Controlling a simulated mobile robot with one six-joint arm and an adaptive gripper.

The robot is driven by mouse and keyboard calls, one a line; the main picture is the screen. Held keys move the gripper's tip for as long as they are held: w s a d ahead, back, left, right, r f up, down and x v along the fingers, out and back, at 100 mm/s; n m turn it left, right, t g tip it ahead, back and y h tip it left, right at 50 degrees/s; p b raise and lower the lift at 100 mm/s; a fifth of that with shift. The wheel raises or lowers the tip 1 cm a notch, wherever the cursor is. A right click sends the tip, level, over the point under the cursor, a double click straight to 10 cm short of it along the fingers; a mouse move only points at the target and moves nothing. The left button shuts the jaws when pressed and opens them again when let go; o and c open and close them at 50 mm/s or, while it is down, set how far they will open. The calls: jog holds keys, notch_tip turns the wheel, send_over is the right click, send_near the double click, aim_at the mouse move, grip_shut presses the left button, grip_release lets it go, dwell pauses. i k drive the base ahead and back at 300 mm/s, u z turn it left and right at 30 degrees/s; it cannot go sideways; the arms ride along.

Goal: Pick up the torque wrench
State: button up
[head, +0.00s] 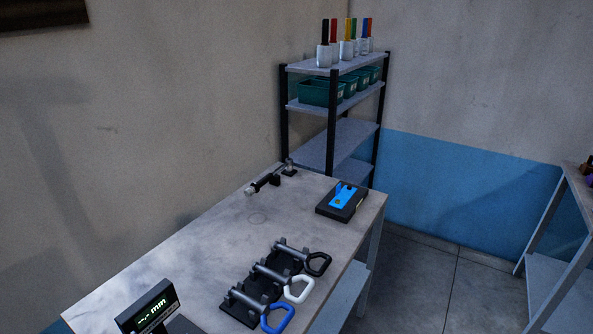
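No part of my gripper shows in the head view. A small dark tool with a light grey end (263,184) lies near the back left edge of the grey table (210,225); it may be the torque wrench, but it is too small to tell. Beside it, at the table's back corner, stands a small dark piece with a grey post (290,170). Nothing touches the dark tool that I can see.
A black rack (261,287) holds grey tools with blue (278,318), white (299,289) and black (318,264) loop handles. A black case (352,210) with a blue item lies back right. A mm display (150,308) stands front left. Shelves (345,142) stand behind.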

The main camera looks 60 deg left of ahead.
aim_at(288, 164)
jog(key=z, duration=0.4)
jog(key=i, duration=1.7)
jog(key=u, duration=2.85)
